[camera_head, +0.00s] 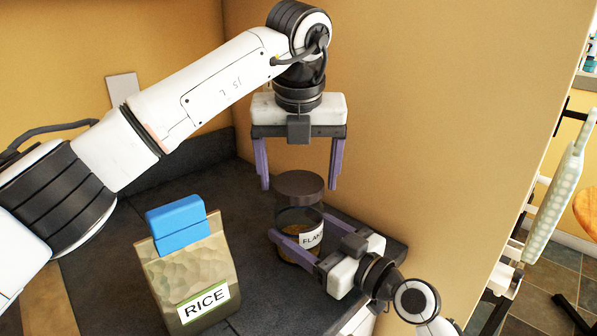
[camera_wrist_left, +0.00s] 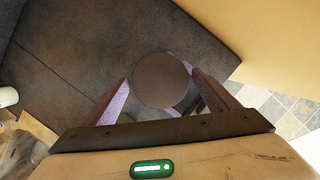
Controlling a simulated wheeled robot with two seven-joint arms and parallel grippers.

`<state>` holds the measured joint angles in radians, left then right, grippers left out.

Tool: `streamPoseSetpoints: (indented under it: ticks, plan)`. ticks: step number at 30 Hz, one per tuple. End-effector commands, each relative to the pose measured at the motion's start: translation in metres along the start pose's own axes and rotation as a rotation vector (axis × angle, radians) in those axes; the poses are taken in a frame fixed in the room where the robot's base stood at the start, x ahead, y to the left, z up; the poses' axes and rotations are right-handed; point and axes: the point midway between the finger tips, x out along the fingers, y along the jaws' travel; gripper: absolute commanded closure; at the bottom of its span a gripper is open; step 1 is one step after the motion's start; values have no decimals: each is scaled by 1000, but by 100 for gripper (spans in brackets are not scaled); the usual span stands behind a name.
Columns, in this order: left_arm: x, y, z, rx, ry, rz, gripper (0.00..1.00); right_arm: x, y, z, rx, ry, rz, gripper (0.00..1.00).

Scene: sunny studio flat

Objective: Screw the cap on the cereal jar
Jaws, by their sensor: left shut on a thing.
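The cereal jar (camera_head: 300,222) is clear, with brown contents and a partly hidden label reading "FLA…". It stands upright near the counter's right edge. The dark brown round cap (camera_head: 300,184) is level at the jar's mouth; I cannot tell whether it is threaded on. My left gripper (camera_head: 299,187) points straight down with its purple fingers on either side of the cap, shut on it. The left wrist view shows the cap (camera_wrist_left: 161,80) between the fingers. My right gripper (camera_head: 297,223) reaches in from the lower right, its fingers closed around the jar's body.
A rice bag (camera_head: 195,265) with a blue clip (camera_head: 176,223) stands on the dark counter (camera_head: 110,265), left of the jar. The tan wall (camera_head: 400,130) rises close behind and right of the jar. Open counter lies behind the bag.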

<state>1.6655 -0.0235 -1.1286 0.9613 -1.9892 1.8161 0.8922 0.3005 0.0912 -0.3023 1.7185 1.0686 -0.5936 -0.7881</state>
Motion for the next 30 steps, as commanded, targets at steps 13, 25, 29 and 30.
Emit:
streamPoseSetpoints:
  ticks: [13, 25, 29, 30]
  plan:
    - [4, 0, -1, 1, 0, 1, 40, 0, 0, 0, 1, 0, 0, 74]
    - [11, 0, -3, 1, 0, 1, 40, 0, 0, 0, 1, 0, 0, 96]
    - [11, 1, -2, 44, 0, -12, 40, 0, 0, 0, 1, 0, 0, 96]
    - [11, 2, -2, 88, 1, -25, 40, 0, 0, 0, 1, -1, 0, 96]
